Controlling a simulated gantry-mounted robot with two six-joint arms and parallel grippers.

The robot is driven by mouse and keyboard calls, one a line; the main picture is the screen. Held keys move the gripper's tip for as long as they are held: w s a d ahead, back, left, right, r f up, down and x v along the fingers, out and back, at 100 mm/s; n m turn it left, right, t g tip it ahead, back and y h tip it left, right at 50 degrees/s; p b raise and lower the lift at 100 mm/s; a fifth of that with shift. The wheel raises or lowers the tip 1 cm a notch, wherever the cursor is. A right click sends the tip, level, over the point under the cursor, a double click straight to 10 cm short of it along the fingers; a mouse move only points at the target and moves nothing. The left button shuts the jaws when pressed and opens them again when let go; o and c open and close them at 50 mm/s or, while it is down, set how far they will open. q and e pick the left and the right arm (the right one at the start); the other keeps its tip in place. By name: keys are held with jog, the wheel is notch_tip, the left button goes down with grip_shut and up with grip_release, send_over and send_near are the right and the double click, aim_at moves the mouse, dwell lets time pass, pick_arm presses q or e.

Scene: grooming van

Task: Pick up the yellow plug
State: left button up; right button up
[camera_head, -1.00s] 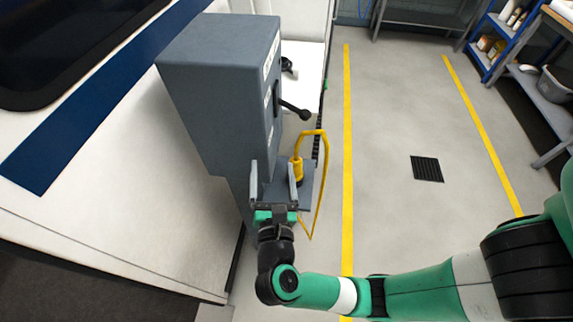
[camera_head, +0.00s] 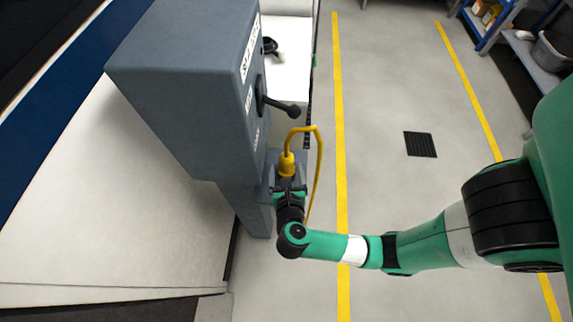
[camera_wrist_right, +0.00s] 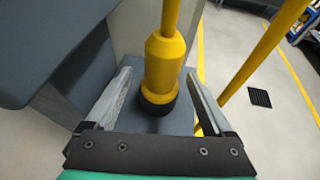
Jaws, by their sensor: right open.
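The yellow plug (camera_head: 287,164) stands upright on a small grey shelf (camera_head: 269,190) beside the grey box, with a yellow cable looping up from its top and down on the right. In the right wrist view the yellow plug (camera_wrist_right: 164,66) with its black base is between the two fingers, nearer their far ends. My right gripper (camera_wrist_right: 160,92) is open, with a gap visible on both sides of the plug. In the head view my right gripper (camera_head: 289,184) is just in front of the plug and hides its lower part. My left gripper is not in view.
The grey box (camera_head: 195,85) with a black lever (camera_head: 280,107) rises to the left of the plug. The yellow cable (camera_head: 319,160) hangs just right of my gripper. Open floor with a yellow line (camera_head: 340,130) lies to the right.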

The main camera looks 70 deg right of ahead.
jog(key=b+x, duration=0.1)
jog(key=x, duration=0.4)
jog(key=shift+d+f+b, duration=0.2)
jog(key=shift+d+b, duration=0.1)
grip_shut()
